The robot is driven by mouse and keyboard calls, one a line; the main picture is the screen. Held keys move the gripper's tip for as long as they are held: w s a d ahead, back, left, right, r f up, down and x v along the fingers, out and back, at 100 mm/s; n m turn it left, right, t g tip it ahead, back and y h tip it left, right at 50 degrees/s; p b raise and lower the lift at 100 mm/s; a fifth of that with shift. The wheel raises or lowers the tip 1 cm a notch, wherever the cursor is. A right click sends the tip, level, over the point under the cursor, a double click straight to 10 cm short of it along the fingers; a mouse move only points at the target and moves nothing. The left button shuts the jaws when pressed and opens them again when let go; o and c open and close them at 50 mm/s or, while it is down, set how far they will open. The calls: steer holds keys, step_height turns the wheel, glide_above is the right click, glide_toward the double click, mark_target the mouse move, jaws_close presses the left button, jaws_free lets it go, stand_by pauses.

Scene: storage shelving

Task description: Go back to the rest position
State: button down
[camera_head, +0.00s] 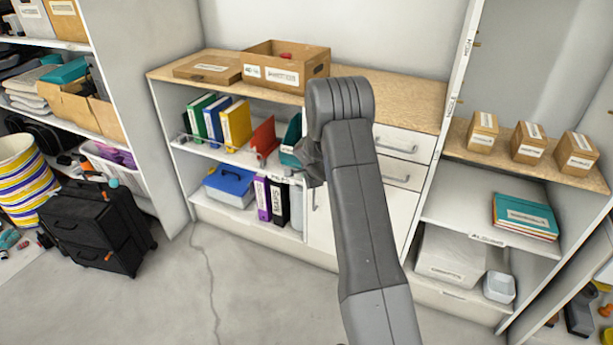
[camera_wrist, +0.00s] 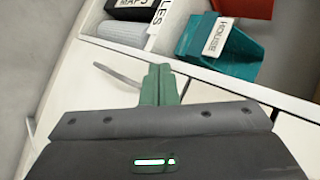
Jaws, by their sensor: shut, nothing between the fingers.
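My gripper shows in the wrist view, with its green fingers (camera_wrist: 158,84) together and nothing between them. In the wrist view it is in front of the white cabinet, with the metal bar handle (camera_wrist: 116,73) just left of the fingertips; I cannot tell whether they touch. In the head view my grey arm stands up in front of the cabinet and bends over at its top. The gripper itself is mostly hidden there behind the arm.
The wood-topped cabinet (camera_head: 400,106) carries a cardboard box (camera_head: 312,71). Its shelves hold binders and a teal holder (camera_wrist: 232,50) labelled HOUSE. Shelving with small boxes (camera_head: 529,143) stands right. A black drawer case (camera_head: 90,232) stands left. The floor (camera_head: 170,300) at front left is clear.

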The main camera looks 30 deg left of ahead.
steer(key=s+r+p, duration=0.1)
steer(key=s+r, duration=0.4)
steer(key=shift+s+d, duration=0.35)
